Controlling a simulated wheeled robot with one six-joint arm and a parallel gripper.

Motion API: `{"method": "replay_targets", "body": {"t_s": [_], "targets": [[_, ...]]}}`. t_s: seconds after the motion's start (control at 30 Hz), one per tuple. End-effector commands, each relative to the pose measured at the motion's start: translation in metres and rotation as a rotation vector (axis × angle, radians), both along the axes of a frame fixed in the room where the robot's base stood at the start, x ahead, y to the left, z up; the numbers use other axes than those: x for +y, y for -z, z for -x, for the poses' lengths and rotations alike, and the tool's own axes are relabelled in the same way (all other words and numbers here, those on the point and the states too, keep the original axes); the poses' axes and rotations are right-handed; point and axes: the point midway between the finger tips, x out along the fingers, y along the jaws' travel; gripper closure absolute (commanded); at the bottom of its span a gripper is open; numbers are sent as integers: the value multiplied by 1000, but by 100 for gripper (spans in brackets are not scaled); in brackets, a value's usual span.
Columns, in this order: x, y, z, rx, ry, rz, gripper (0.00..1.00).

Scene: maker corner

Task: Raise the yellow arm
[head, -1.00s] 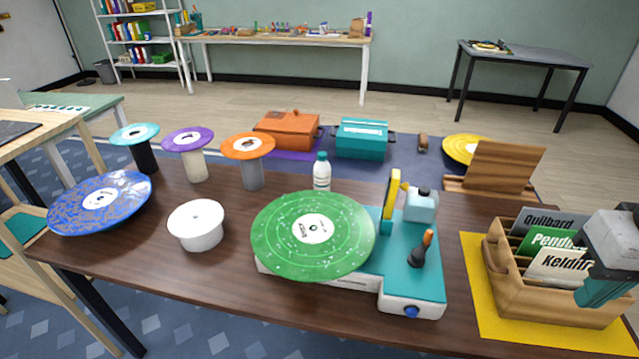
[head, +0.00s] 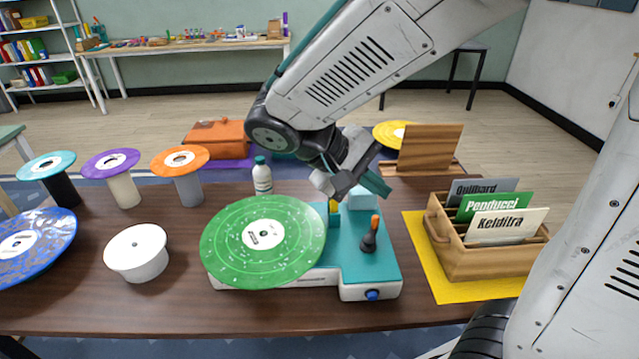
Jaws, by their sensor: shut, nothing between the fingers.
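The teal and white record player (head: 372,262) stands on the brown table with a green record (head: 264,240) on it. The yellow arm (head: 334,207) shows only as a small piece beside the record's right edge. The rest of it is hidden behind my gripper (head: 376,184). My gripper is shut and empty, above the back of the player, in front of its light blue block (head: 361,201). Whether it touches the yellow arm cannot be told. A black lever with an orange tip (head: 370,238) stands on the player's right side.
A wooden crate (head: 480,264) with labelled cards sits on a yellow mat (head: 424,258) to the right. A white bottle (head: 262,178) stands behind the record. A white cylinder (head: 137,254) and discs on stands are at left. The table's front strip is clear.

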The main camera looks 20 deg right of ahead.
Motion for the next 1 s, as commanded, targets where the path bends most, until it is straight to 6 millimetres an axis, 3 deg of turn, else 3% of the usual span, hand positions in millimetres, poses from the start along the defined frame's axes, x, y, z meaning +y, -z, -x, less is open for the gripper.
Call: {"method": "replay_targets", "body": {"t_s": [0.1,0.3,0.5,0.6,0.77,1.0], "targets": [[28,17,-38,-26,-97,202,100],[91,49,-92,-167,-293,482,100],[147,79,-118,-315,-462,630,100],[162,88,-123,-360,-507,661,100],[164,92,-128,-385,-529,674,100],[126,93,-146,-382,-523,674,100]]}}
